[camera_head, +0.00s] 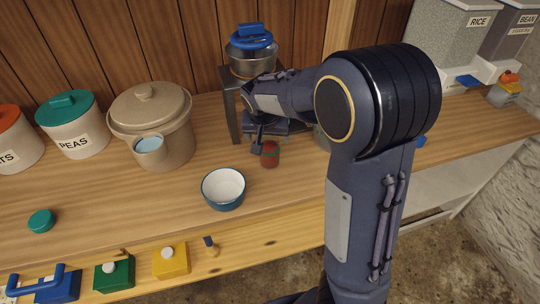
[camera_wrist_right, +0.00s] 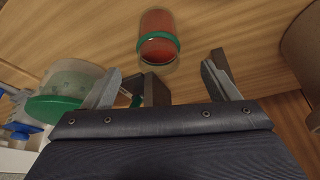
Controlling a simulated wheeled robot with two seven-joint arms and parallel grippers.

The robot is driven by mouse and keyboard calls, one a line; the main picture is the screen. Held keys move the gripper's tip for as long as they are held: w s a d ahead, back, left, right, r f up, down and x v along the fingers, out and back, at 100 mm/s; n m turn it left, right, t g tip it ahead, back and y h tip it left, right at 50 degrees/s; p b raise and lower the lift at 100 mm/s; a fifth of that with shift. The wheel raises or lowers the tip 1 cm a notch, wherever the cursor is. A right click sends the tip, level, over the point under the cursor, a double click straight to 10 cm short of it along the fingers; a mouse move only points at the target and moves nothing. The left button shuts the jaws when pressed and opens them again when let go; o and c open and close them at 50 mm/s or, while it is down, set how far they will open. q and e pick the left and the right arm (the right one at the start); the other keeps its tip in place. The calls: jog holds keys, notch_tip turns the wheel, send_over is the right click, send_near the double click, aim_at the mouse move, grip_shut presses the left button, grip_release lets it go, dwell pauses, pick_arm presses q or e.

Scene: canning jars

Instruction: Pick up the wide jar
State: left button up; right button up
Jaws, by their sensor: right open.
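A wide clear jar (camera_wrist_right: 78,75) with a green lid is at the left of the right wrist view, partly behind a finger. In the head view, my right arm hides most of what may be this jar. A smaller jar with red contents (camera_head: 270,154) and a green band stands on the counter; it also shows in the right wrist view (camera_wrist_right: 158,32), beyond the fingertips and apart from them. My right gripper (camera_head: 262,140) is open with nothing between its fingers, just behind and left of the red jar; its fingers show in the right wrist view (camera_wrist_right: 163,75). My left gripper is not in view.
A dark stand (camera_head: 233,118) holding a metal pot (camera_head: 252,62) is behind the gripper. A blue-white bowl (camera_head: 223,189) sits in front. A large lidded crock (camera_head: 165,125) and a PEAS canister (camera_head: 75,128) stand left.

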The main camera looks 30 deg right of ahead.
aim_at(269, 149)
jog(key=shift+x, duration=5.35)
jog(key=shift+d, duration=0.1)
jog(key=c, duration=1.3)
jog(key=shift+w+r, duration=0.1)
jog(key=shift+c, duration=0.2)
